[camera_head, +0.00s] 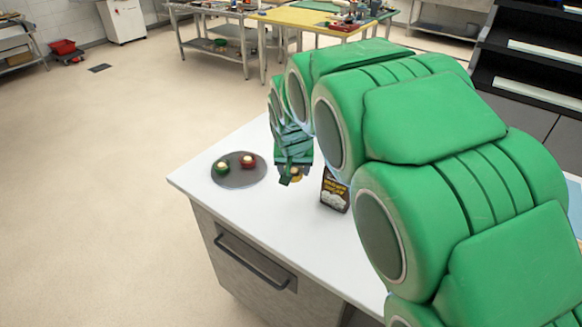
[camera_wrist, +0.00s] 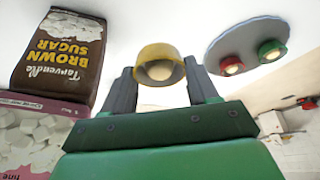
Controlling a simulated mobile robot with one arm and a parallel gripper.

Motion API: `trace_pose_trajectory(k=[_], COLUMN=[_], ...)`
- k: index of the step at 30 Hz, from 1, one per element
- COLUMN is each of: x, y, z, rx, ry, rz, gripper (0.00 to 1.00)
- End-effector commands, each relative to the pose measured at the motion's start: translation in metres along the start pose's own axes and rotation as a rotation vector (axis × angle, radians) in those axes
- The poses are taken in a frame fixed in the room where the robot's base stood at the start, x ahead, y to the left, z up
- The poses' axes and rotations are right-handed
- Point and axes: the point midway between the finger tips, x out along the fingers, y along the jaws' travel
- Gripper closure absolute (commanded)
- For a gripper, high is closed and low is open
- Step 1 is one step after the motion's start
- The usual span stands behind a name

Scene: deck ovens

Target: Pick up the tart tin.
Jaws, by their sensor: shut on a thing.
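A small yellow tart tin (camera_wrist: 158,56) with a pale centre sits between the two dark fingers of my gripper (camera_wrist: 160,88) in the wrist view. My gripper is shut on it. In the head view the tin (camera_head: 298,173) shows only in part below my green gripper (camera_head: 290,178), over the white counter. I cannot tell how far it is above the counter. A green tin (camera_head: 222,168) and a red tin (camera_head: 248,161), both with pale centres, stand apart on a round grey plate (camera_head: 238,181) to the left.
A brown sugar bag (camera_head: 334,192) stands on the counter (camera_head: 240,215) close to the right of my gripper. A pink box of sugar cubes (camera_wrist: 40,103) lies beside the bag in the wrist view. The counter's front left is clear. My arm hides much of the right side.

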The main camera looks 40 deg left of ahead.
Motion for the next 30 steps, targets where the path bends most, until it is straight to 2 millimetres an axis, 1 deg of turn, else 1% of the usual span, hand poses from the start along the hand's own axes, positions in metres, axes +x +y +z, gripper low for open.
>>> trace_pose_trajectory(k=[1,6,10,15,20,23,25,26,30], x=[-0.006,-0.025,-0.034,-0.046,-0.052,-0.052,-0.052,-0.051,-0.052], y=[0.002,0.006,0.01,0.013,0.013,0.005,-0.007,-0.014,-0.054], z=[0.006,0.021,0.033,0.042,0.046,0.045,0.042,0.04,0.03], rx=[0.0,0.0,0.0,0.0,-0.001,-0.014,-0.033,-0.041,-0.094], ry=[0.0,0.004,0.001,0.003,0.003,0.003,0.001,0.0,0.005], rz=[0.0,-0.001,0.0,-0.001,-0.001,-0.004,-0.009,-0.012,-0.035], gripper=[0.71,0.71,0.71,0.71,0.71,0.72,0.72,0.72,0.72])
